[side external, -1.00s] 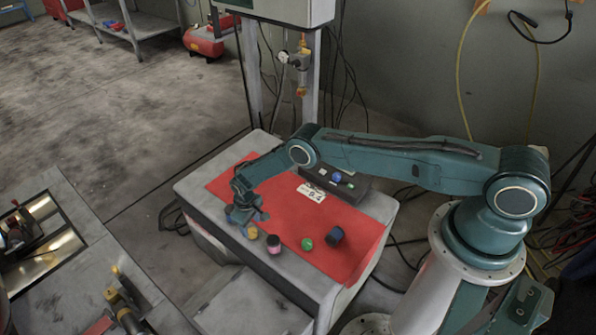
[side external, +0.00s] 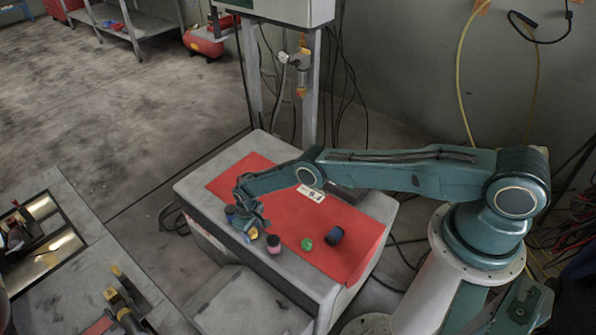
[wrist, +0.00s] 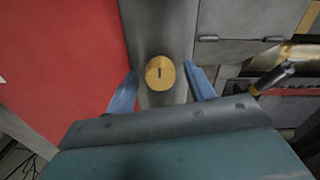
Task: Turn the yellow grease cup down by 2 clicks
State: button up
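The yellow grease cup (side external: 253,233) stands at the front edge of the bench, on the grey strip beside the red mat. In the wrist view its round top, with a dark slot mark, shows (wrist: 160,73) between the two blue fingers. My gripper (side external: 247,224) is open and pointed down over the cup. One finger is on each side with a gap visible in the wrist view. The side view does not show clearly how far the fingertips reach down beside the cup, which they partly hide.
A pink-topped dark cup (side external: 273,243) stands close to the right of the yellow one. A green cup (side external: 307,244) and a dark blue cylinder (side external: 335,235) are farther right. A white number card (side external: 311,194) lies behind.

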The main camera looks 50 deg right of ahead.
jog(key=c, duration=0.9)
jog(key=shift+m, duration=0.4)
jog(key=m, duration=0.3)
jog(key=shift+m, duration=2)
jog(key=shift+w, duration=0.1)
jog(key=o, duration=0.9)
jog(key=shift+o, duration=0.2)
